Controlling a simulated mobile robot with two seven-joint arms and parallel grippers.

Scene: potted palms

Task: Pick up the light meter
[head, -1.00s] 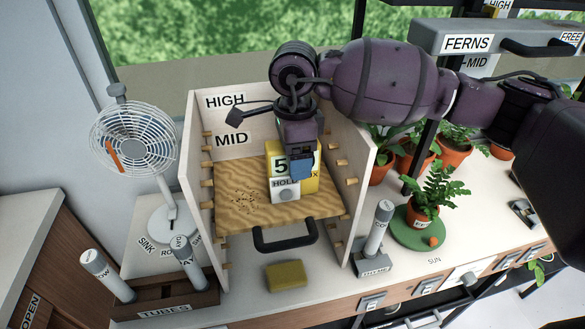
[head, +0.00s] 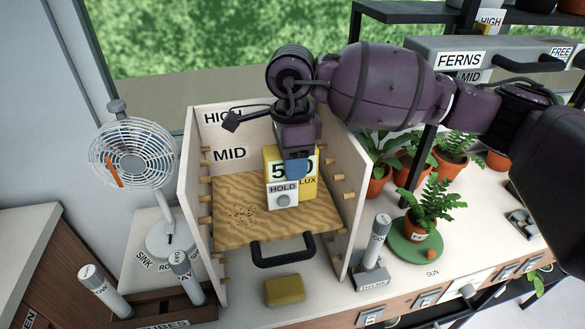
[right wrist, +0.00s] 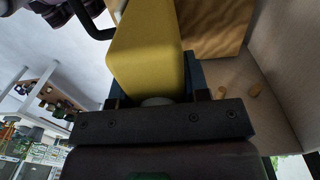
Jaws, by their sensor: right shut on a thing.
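The light meter (head: 307,186) is a yellow box with a number display, a "LUX" mark and a grey "HOLD" button on its front. My right gripper (head: 297,166) comes down on it from above and is shut on its upper part. One blue fingertip covers part of the display. The meter is upright over the wooden shelf board (head: 235,225) of an open-fronted cabinet; whether its base clears the board is hard to tell. In the right wrist view the meter's plain yellow side (right wrist: 148,55) sits between dark fingers. My left gripper is not in view.
Pale cabinet walls (head: 345,190) with pegs stand close on both sides. A black handle (head: 284,254) fronts the board. A yellow block (head: 285,290) lies before it. A fan (head: 132,155) stands left; a capped tube (head: 377,240) and potted ferns (head: 432,205) stand right.

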